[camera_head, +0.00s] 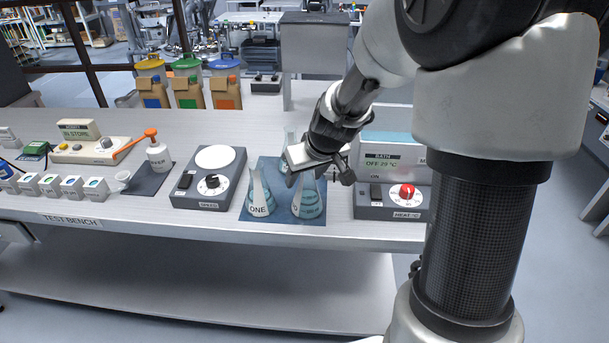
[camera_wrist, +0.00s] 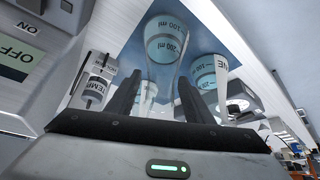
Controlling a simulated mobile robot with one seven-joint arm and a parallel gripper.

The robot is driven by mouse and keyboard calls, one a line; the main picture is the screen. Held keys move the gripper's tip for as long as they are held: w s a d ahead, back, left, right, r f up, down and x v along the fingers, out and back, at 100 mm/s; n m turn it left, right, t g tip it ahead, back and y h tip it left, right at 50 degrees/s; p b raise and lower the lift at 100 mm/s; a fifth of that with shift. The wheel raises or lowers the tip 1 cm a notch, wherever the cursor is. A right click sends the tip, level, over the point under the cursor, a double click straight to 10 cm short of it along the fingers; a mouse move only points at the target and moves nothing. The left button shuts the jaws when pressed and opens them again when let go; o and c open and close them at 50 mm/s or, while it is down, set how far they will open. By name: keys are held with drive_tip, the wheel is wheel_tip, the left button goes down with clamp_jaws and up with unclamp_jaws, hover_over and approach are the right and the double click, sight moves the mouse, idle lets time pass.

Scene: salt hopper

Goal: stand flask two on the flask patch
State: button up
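Flask two (camera_head: 308,203) is a clear conical flask with blue liquid, upright at the right of the blue patch (camera_head: 284,217); only part of its lettering shows. In the wrist view its graduated body (camera_wrist: 167,42) is at top centre, its neck running down between my fingers. Flask ONE (camera_head: 260,200) stands close on its left and also shows in the wrist view (camera_wrist: 204,72). My gripper (camera_head: 316,172) is at flask two's top, covering its neck in the head view. In the wrist view, the fingers (camera_wrist: 160,88) are apart around the neck; I see no clear contact.
Another flask (camera_head: 290,138) stands behind, partly hidden. A stirrer plate (camera_head: 208,178) is left of the patch. The bath unit (camera_head: 393,203) with a red heat knob is close on the right. The bench front edge is near.

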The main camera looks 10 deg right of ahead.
drive_tip(key=shift+s+r, duration=0.1)
drive_tip(key=shift+r, duration=0.35)
drive_tip(key=p+v, duration=0.1)
drive_tip(key=v, duration=1)
drive_tip(key=shift+s, duration=0.2)
drive_tip(key=shift+d+r, duration=0.1)
